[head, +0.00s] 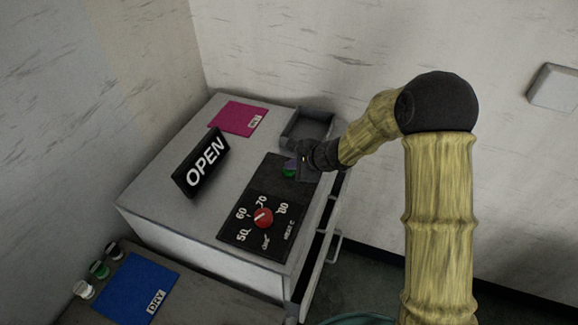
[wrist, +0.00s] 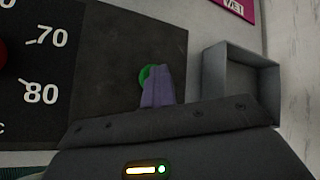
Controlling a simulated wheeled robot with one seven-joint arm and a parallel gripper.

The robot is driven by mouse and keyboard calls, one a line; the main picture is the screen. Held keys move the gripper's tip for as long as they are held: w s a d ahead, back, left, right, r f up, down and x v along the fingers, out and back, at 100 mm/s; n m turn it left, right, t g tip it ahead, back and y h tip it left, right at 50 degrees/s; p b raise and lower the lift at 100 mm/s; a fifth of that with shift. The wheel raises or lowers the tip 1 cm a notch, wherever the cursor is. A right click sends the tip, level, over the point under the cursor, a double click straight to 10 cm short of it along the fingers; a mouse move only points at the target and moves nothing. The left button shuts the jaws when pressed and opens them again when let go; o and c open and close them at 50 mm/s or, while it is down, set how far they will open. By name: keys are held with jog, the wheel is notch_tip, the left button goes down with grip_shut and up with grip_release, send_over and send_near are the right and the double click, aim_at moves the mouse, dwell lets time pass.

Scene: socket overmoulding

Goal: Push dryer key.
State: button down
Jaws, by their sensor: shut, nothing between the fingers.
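A green key (head: 289,172) sits on the dark control panel (head: 262,190) on top of the grey cabinet; this is probably the dryer key. In the wrist view the green key (wrist: 145,77) is partly hidden behind my gripper's fingers. My gripper (head: 297,168) is shut and empty, with its purple-grey fingertips (wrist: 156,84) right over or at the key. I cannot tell whether they touch it. A red dial (head: 263,218) with numbers from 50 to 80 is on the same panel, nearer the front.
A black OPEN sign (head: 202,162) stands left of the panel. A grey open tray (head: 306,128) is behind my gripper, and it shows in the wrist view (wrist: 240,83). A magenta mat (head: 238,117) lies at the back. A blue DRY mat (head: 137,287) lies front left, beside several small round pieces (head: 99,269).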

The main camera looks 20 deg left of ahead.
aim_at(292, 171)
jog(key=shift+w+r+p, duration=0.1)
jog(key=shift+r+p, duration=1.7)
jog(key=shift+r, duration=0.95)
